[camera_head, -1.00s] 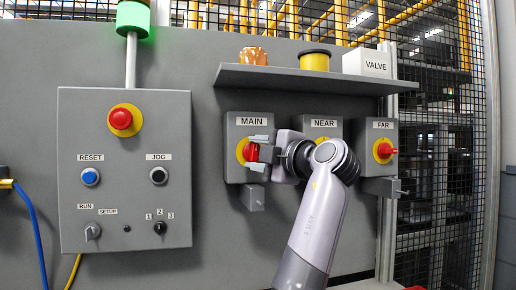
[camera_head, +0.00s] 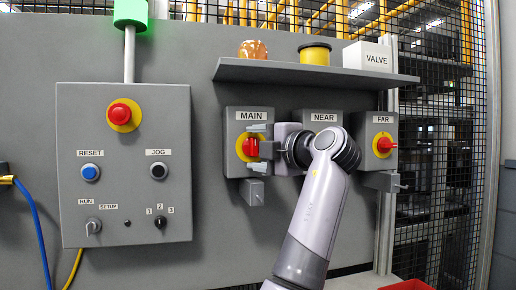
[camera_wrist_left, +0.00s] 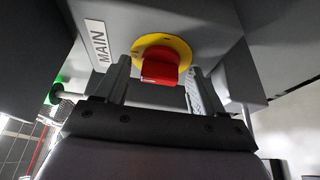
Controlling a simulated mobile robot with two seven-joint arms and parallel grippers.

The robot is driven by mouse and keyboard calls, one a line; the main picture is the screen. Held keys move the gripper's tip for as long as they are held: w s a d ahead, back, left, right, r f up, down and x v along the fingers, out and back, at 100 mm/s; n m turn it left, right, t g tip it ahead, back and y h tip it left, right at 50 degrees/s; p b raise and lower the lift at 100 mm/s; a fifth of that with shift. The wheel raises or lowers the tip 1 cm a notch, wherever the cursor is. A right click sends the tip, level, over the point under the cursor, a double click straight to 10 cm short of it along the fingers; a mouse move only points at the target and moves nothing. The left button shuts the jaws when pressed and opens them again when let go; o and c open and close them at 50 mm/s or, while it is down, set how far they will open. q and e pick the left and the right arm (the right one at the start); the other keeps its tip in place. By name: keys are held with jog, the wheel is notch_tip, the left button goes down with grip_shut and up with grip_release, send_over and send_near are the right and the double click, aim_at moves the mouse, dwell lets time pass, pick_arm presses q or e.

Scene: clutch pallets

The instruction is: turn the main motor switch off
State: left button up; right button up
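The main switch is a grey box labelled MAIN, with a red knob (camera_head: 250,147) on a yellow disc (camera_head: 240,146). My left gripper (camera_head: 258,147) is in front of it, one finger above the knob and one below. In the left wrist view the red knob (camera_wrist_left: 160,70) stands between the two fingers of the left gripper (camera_wrist_left: 158,82), with gaps at its sides. The gripper is open around the knob and not closed on it. Part of the knob is behind the fingers in the head view. My right gripper is not in view.
The NEAR switch box (camera_head: 322,117) is mostly hidden by my left arm. The FAR switch (camera_head: 383,145) is to the right. A control panel (camera_head: 124,205) with a red button (camera_head: 120,114) stands left. A shelf (camera_head: 315,75) with several items is above. Small grey blocks hang below the boxes.

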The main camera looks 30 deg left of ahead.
pick_arm(q)
jog(key=v, duration=0.7)
jog(key=shift+b, duration=0.45)
jog(key=shift+d, duration=0.1)
